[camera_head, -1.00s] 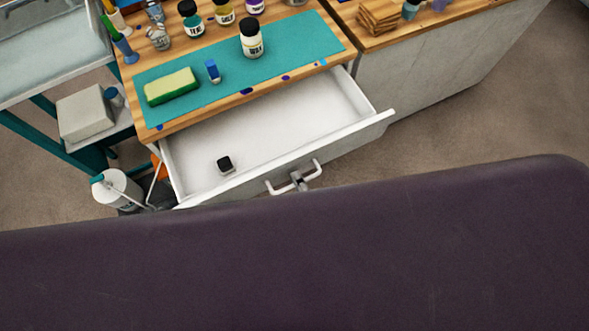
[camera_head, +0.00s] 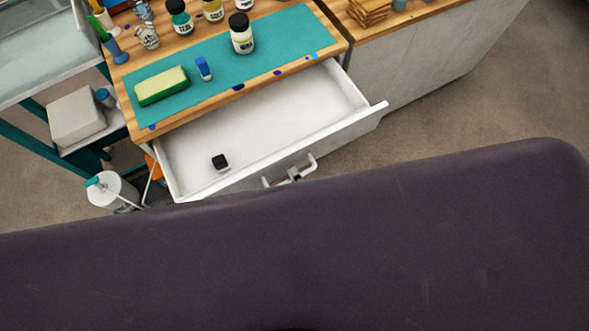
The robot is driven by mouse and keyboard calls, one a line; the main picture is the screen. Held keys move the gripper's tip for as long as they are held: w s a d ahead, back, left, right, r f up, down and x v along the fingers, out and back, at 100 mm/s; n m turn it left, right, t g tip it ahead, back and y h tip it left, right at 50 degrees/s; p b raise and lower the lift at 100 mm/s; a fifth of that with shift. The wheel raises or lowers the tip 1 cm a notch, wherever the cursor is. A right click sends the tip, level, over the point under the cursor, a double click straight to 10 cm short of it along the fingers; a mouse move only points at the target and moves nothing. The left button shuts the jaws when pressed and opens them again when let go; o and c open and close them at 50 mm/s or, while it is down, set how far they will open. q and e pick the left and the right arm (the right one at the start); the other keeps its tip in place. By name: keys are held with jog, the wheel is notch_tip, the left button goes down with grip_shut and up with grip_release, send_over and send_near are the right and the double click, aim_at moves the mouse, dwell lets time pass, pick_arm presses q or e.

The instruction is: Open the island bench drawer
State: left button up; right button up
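The island bench drawer (camera_head: 270,112) stands pulled well out below the wooden bench top (camera_head: 334,50). Its white inside shows, with a small black-topped item (camera_head: 220,162) near the front left. The drawer's bar handle (camera_head: 311,163) is on the front panel, just above the edge of my dark purple body. A small grey and dark piece, which looks like the tips of my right gripper (camera_head: 293,174), sits at the middle of the bar. The rest of that gripper is hidden, and its grip is too small to make out. My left gripper is not in view.
A teal mat (camera_head: 270,45) on the bench holds a green and yellow sponge (camera_head: 162,86), a blue item and a bottle (camera_head: 241,35). A white bottle (camera_head: 112,190) stands left of the drawer. Open floor (camera_head: 470,115) lies to the right.

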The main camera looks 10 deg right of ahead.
jog(key=v, duration=1)
jog(key=shift+s, duration=0.3)
jog(key=shift+d, duration=0.1)
